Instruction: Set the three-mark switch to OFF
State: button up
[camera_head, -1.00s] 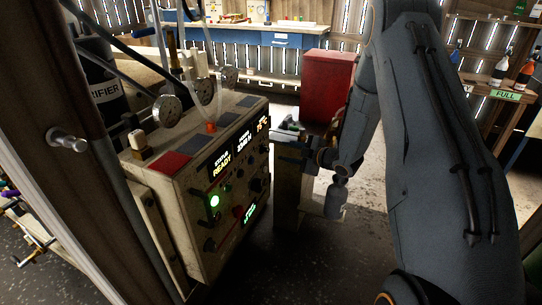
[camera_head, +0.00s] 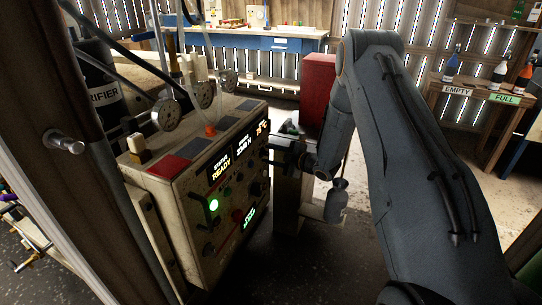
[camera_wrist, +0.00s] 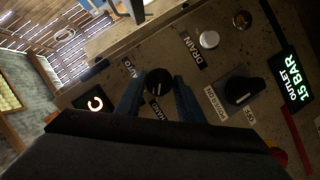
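The three-mark switch (camera_wrist: 159,82) is a round black knob on the tan compressor panel in the wrist view. Labels reading AUTO and HAND show beside it; I cannot make out a third label or the exact pointer direction. My gripper (camera_wrist: 159,85) has its two blue fingers on either side of this knob, with what looks like a narrow gap to each side. In the head view my gripper (camera_head: 270,152) is at the right end of the compressor panel (camera_head: 216,203), and the knob there is hidden or too small to tell.
Close by on the panel are a black POWER ON/OFF knob (camera_wrist: 240,91), a silver DRAIN button (camera_wrist: 208,40) and a lit green OUTLET display (camera_wrist: 292,78). A red cabinet (camera_head: 319,85) stands behind my arm. A wooden post (camera_head: 75,150) is at the left.

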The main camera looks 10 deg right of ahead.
jog(key=c, duration=0.6)
jog(key=shift+c, duration=0.2)
jog(key=m+g, duration=0.2)
jog(key=m, duration=0.1)
jog(key=shift+w+d+r+y+p, duration=0.1)
jog(key=shift+y+p, duration=0.2)
jog(key=shift+y, duration=0.1)
jog(key=m+g+y, duration=0.1)
jog(key=m+g, duration=0.1)
jog(key=m, duration=0.1)
jog(key=shift+d+m+b, duration=0.1)
jog(key=shift+m+b, duration=0.2)
jog(key=shift+m, duration=0.1)
jog(key=o, duration=0.6)
